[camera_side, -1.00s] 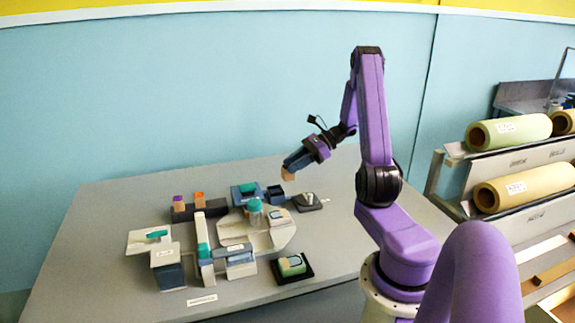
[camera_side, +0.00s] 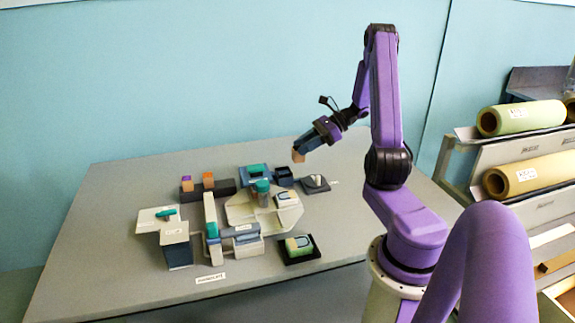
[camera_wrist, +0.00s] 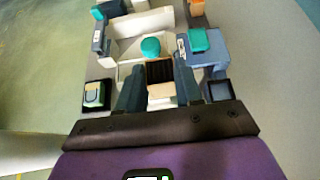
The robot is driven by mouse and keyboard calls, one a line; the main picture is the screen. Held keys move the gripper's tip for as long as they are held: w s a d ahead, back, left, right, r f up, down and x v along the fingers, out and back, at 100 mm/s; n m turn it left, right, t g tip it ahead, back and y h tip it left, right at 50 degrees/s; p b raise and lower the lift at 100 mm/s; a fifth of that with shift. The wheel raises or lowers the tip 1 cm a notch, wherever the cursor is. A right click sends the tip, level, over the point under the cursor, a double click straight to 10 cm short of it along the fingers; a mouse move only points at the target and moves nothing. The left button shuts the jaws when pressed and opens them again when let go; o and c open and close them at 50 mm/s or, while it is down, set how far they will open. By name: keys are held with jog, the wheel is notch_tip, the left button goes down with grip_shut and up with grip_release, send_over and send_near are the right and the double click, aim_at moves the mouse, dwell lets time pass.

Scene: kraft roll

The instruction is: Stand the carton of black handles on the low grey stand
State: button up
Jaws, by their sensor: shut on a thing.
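My gripper (camera_side: 308,147) is shut on a small tan carton (camera_side: 299,156) and holds it in the air above the back right of the table. In the wrist view the carton (camera_wrist: 160,72) sits between my two fingers (camera_wrist: 159,88), with black strips showing in its open top. A low dark grey block (camera_side: 222,190) stands at the back left of the table, bearing a purple-topped and an orange-topped carton. A smaller low dark grey base (camera_side: 322,189) with a pale upright piece stands below and right of my gripper. I cannot tell which is the stand.
A blue box with a teal top (camera_side: 252,174), a small dark open box (camera_side: 284,176) and a pale platform with a teal-topped jar (camera_side: 262,190) crowd the middle. A green item on a black tray (camera_side: 300,246) lies at the front.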

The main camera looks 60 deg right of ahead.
jog(key=w+d+f, duration=0.4)
jog(key=w+f, duration=0.1)
jog(key=w+d+f, duration=0.2)
jog(key=w, duration=0.1)
jog(key=shift+w+d+f, duration=0.15)
jog(key=shift+f, duration=0.2)
jog(key=shift+w+d+f, duration=0.15)
jog(key=shift+f, duration=0.15)
jog(key=shift+w+d+f, duration=0.1)
jog(key=shift+w+f, duration=0.1)
jog(key=shift+f, duration=1.35)
jog(key=shift+f, duration=0.25)
jog(key=o, duration=1)
jog(key=shift+o, duration=0.2)
